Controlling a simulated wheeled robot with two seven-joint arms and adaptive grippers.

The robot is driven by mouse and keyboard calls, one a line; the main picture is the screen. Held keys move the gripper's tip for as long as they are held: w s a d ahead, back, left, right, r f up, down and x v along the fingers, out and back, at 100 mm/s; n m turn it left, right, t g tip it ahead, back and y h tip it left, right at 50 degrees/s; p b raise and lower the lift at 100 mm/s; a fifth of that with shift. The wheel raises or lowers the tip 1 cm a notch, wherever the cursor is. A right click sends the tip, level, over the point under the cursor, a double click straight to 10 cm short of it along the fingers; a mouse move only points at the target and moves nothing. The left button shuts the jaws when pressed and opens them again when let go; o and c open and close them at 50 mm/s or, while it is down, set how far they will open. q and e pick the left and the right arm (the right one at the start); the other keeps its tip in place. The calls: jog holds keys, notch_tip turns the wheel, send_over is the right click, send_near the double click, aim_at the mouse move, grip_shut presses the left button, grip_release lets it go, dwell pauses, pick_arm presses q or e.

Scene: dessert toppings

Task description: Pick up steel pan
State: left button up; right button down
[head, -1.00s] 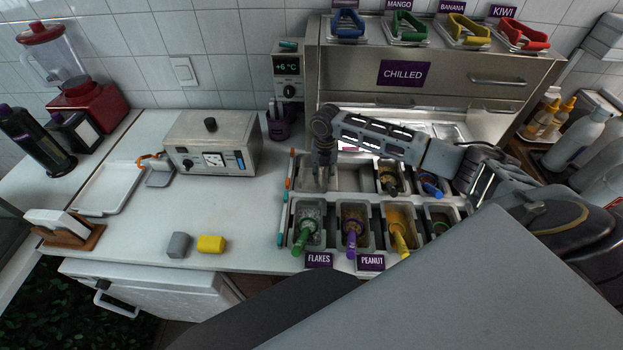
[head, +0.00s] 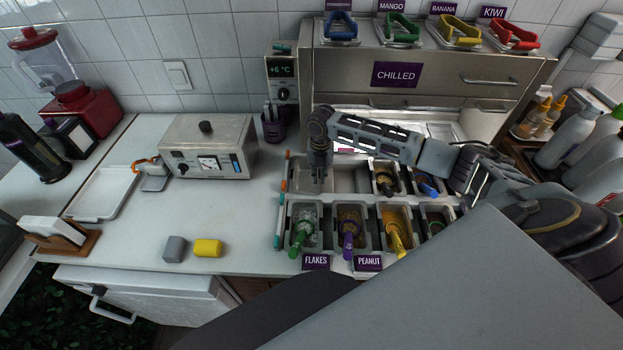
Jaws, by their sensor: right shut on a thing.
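The steel pan (head: 350,179) is the wide, shallow, empty metal pan in the back left of the topping station. My right arm reaches in from the right, above the station. My right gripper (head: 319,184) points down at the left part of the pan and is shut on it. The gripper's fingertips are small and dark here, so the exact contact is hard to see. The pan looks level and sits low among the other bins; I cannot tell whether it is raised. My left gripper is not in view.
Bins with coloured scoops (head: 350,238) stand right in front of the pan, and smaller bins (head: 387,178) are to its right. The chilled cabinet (head: 430,85) rises behind. A steel appliance (head: 207,145) stands left. The counter between holds a grey block (head: 174,248) and yellow block (head: 207,248).

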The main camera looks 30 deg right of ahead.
jog(key=shift+a, duration=0.1)
jog(key=shift+r, duration=0.45)
notch_tip(320, 180, up, 11)
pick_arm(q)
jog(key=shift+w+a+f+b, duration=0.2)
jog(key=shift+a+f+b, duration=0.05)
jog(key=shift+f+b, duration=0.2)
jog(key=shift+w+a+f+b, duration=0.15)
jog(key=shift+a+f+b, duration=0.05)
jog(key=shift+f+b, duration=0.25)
pick_arm(e)
jog(key=s+d, duration=1)
jog(key=s, duration=0.4)
jog(key=shift+s+d, duration=0.2)
jog(key=shift+d, duration=0.05)
jog(key=shift+d, duration=0.1)
dwell(0.5)
